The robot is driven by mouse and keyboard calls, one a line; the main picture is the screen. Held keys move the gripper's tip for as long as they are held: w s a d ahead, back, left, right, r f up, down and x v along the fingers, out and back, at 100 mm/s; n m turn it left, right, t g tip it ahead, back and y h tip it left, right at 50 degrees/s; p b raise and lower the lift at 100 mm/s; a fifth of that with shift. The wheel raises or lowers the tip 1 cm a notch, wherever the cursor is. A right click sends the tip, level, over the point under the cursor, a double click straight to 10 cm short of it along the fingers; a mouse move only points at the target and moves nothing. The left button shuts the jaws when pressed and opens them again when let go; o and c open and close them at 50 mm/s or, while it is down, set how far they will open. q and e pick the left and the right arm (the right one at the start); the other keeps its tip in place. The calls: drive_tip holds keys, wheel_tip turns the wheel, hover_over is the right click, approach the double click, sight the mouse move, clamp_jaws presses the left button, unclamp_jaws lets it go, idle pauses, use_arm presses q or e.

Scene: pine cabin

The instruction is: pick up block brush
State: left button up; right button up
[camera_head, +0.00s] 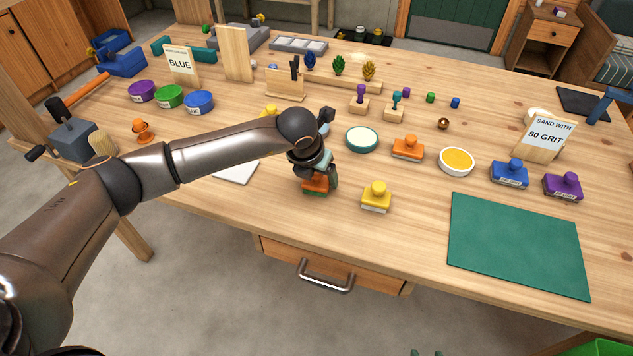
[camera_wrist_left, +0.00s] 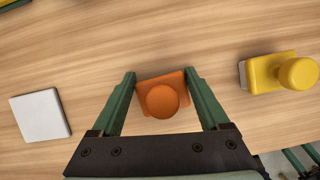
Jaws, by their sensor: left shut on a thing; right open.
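An orange block with a round knob on top, which I take for the block brush (camera_head: 314,186), is near the front edge of the table. It also shows in the left wrist view (camera_wrist_left: 163,97), between the green fingers. My left gripper (camera_head: 317,181) is shut on the sides of this block from above. The gripper partly hides the block in the head view, and I cannot tell whether its underside touches the table. My right gripper (camera_head: 427,352) is open, with only its green fingertips showing at the bottom edge of the head view.
A yellow knobbed block (camera_head: 376,196) stands close to the right of my left gripper. A white pad (camera_head: 237,171) lies to its left. Farther right are another orange block (camera_head: 407,149), a blue block (camera_head: 509,173), a purple block (camera_head: 562,187) and a bare green mat (camera_head: 515,245).

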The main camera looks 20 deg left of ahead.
use_arm(q)
drive_tip(key=shift+c, duration=1.4)
use_arm(e)
drive_tip(key=shift+a, duration=0.1)
use_arm(q)
drive_tip(key=shift+r, duration=0.5)
wheel_tip(320, 180, up, 2)
drive_tip(key=shift+r, duration=0.2)
drive_tip(key=s+r, duration=0.2)
drive_tip(key=s+d+r, duration=0.1)
drive_tip(key=s+r, duration=0.1)
drive_tip(key=r, duration=0.1)
drive_tip(key=shift+s+r, duration=0.15)
drive_tip(key=shift+s, duration=0.05)
drive_tip(key=s+r, duration=0.1)
drive_tip(key=s, duration=0.2)
drive_tip(key=s+d+r+b, duration=0.1)
drive_tip(key=s+r, duration=0.1)
drive_tip(key=s, duration=0.1)
drive_tip(key=s+d+r, duration=0.1)
drive_tip(key=s, duration=0.2)
drive_tip(key=shift+s+d+r, duration=0.1)
drive_tip(key=shift+d+r, duration=0.1)
use_arm(e)
drive_tip(key=shift+w+a+f, duration=0.15)
drive_tip(key=shift+w+a, duration=0.2)
